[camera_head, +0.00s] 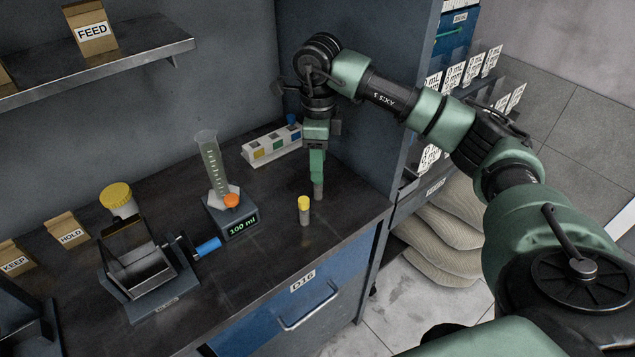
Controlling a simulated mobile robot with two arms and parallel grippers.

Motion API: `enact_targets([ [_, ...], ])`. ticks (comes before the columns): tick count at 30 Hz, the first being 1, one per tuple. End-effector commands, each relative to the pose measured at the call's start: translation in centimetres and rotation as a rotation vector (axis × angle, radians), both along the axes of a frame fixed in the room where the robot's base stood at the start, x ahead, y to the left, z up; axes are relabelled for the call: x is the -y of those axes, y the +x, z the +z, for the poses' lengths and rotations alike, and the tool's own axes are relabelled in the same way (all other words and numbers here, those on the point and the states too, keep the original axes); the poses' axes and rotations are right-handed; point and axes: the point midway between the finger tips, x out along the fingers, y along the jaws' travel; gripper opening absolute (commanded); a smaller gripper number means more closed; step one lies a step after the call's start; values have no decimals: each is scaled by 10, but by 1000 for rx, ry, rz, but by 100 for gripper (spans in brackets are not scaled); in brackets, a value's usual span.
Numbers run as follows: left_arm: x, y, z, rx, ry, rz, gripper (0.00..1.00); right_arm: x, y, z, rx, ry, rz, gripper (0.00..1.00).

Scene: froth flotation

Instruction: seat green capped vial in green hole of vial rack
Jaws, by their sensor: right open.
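The vial rack (275,153) is a white block at the back of the dark bench, with green, yellow and blue squares on its front. A blue-capped vial (292,120) stands at its right end. I cannot make out a green-capped vial. A yellow-capped vial (304,213) stands upright on the bench in front of the rack. My right gripper (318,190) points down, open, just behind and right of the yellow-capped vial and right of the rack. The view does not show anything between its fingers. My left gripper is out of view.
Bench space between rack and front edge is mostly clear.

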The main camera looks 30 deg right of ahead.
Motion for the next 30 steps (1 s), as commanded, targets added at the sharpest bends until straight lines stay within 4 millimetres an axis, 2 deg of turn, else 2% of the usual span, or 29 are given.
enact_targets([
  [3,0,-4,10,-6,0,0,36,-1,-7,-17,-6,0,0,47],
  [7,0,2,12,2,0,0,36,-2,-5,-34,-4,0,0,47],
  [12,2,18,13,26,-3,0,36,-2,-5,-40,0,0,0,47],
  [16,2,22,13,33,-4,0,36,-2,-5,-40,0,0,0,47],
  [21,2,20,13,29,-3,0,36,-2,-4,-40,0,1,0,0],
  [30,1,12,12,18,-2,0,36,-2,-4,-39,1,1,0,0],
])
